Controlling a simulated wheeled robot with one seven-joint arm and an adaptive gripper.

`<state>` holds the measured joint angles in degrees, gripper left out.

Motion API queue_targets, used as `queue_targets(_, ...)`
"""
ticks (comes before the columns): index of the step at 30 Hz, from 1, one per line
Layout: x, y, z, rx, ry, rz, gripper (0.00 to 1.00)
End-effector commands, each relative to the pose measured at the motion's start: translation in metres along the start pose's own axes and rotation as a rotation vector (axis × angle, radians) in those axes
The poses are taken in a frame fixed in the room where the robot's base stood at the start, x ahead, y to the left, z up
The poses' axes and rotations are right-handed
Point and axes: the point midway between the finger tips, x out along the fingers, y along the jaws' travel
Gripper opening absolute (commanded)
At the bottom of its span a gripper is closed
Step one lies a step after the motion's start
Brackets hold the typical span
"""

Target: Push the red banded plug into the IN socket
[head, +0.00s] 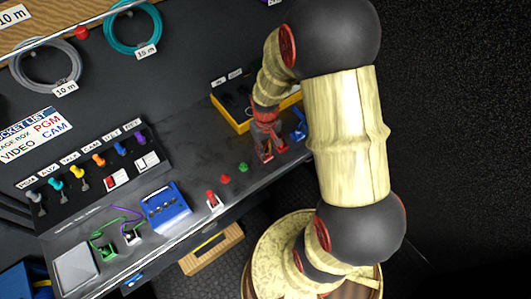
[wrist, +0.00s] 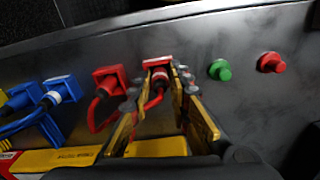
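In the wrist view the red banded plug (wrist: 159,76), with a white band, stands at the front of a red socket (wrist: 157,61). Its red cable droops back between my fingers. My gripper (wrist: 161,82) has its fingers close on either side of this plug and appears shut on it; the exact contact is hard to see. How deep the plug sits is unclear, and no IN label is readable. In the head view my gripper (head: 265,145) reaches down to the red sockets at the desk edge and hides most of them.
Another red plug (wrist: 106,83) sits close left in the wrist view, with blue plugs (wrist: 60,91) beyond it. Green (wrist: 220,69) and red (wrist: 270,62) buttons are at right. A yellow-edged box (head: 232,119) lies behind the gripper. The dark panel past the sockets is clear.

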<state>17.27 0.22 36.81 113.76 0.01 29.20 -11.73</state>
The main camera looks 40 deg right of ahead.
Motion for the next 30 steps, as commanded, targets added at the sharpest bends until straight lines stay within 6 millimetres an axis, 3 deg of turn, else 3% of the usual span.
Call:
queue_targets(9,0.000,0.000,0.000,0.000,0.000,0.000,0.00)
queue_targets(23,-0.002,0.000,0.000,0.000,0.000,0.000,0.00)
queue_targets(30,-0.023,0.000,-0.001,0.000,0.003,0.001,0.00)
